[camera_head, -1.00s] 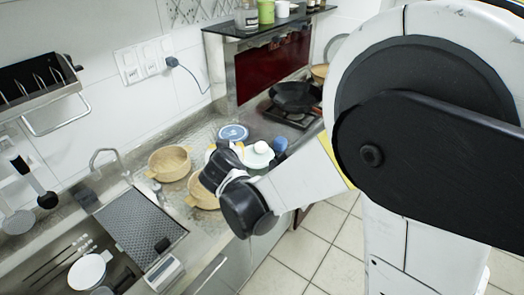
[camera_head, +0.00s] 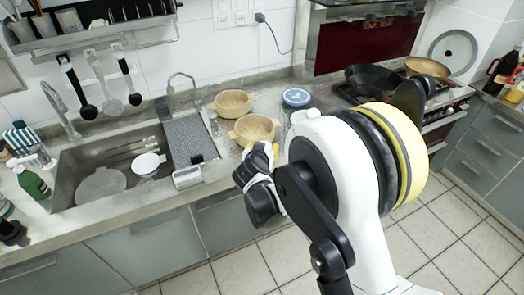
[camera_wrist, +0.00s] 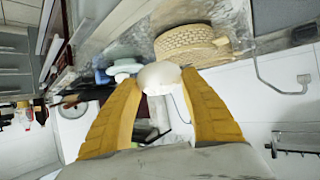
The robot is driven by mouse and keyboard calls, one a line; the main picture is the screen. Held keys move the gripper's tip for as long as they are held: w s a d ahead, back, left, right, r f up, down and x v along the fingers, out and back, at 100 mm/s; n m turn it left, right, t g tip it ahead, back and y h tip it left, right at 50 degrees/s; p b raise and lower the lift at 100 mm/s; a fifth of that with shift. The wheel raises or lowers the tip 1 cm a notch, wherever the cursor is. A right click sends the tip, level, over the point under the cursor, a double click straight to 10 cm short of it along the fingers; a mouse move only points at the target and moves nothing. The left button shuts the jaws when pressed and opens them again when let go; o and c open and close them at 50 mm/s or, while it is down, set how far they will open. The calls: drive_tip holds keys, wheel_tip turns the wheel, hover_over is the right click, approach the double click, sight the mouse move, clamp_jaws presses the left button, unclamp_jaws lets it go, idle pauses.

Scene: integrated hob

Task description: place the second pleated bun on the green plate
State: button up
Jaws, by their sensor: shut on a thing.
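A pale rounded bun (camera_wrist: 160,76) is held between the yellow fingers of my gripper (camera_wrist: 156,84) in the wrist view. The gripper is shut on it, with the bun at the fingertips. A pale green plate (camera_wrist: 125,67) shows just beyond and left of the bun, apart from it in the picture; its exact gap is unclear. In the head view, my gripper (camera_head: 266,152) is near the counter's front edge, beside the front steamer basket. Its fingertips and bun are mostly hidden there.
Two woven steamer baskets (camera_head: 232,104) (camera_head: 254,129) stand on the counter; one basket (camera_wrist: 188,45) fills the wrist view's top. A blue-lidded container (camera_head: 296,97) is behind. The sink (camera_head: 75,176) is left. A dark pan (camera_head: 374,80) sits on the hob at right.

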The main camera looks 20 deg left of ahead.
drive_tip(key=a+f+b, duration=0.1)
drive_tip(key=a+f, duration=0.1)
drive_tip(key=a, duration=0.1)
drive_tip(key=w+a+f+b, duration=0.1)
drive_tip(key=a+f, duration=0.1)
drive_tip(key=a, duration=0.2)
drive_tip(key=w+a+f+b, duration=0.1)
drive_tip(key=a+f+b, duration=0.1)
drive_tip(key=a, duration=0.1)
drive_tip(key=shift+w+a+f, duration=0.1)
drive_tip(key=shift+a+f, duration=0.05)
drive_tip(key=shift+f, duration=0.15)
wheel_tip(320, 180, down, 4)
drive_tip(key=shift+f+b, duration=0.1)
drive_tip(key=shift+b, duration=1)
drive_tip(key=shift+r, duration=0.25)
drive_tip(key=o, duration=1.1)
drive_tip(key=shift+f, duration=0.15)
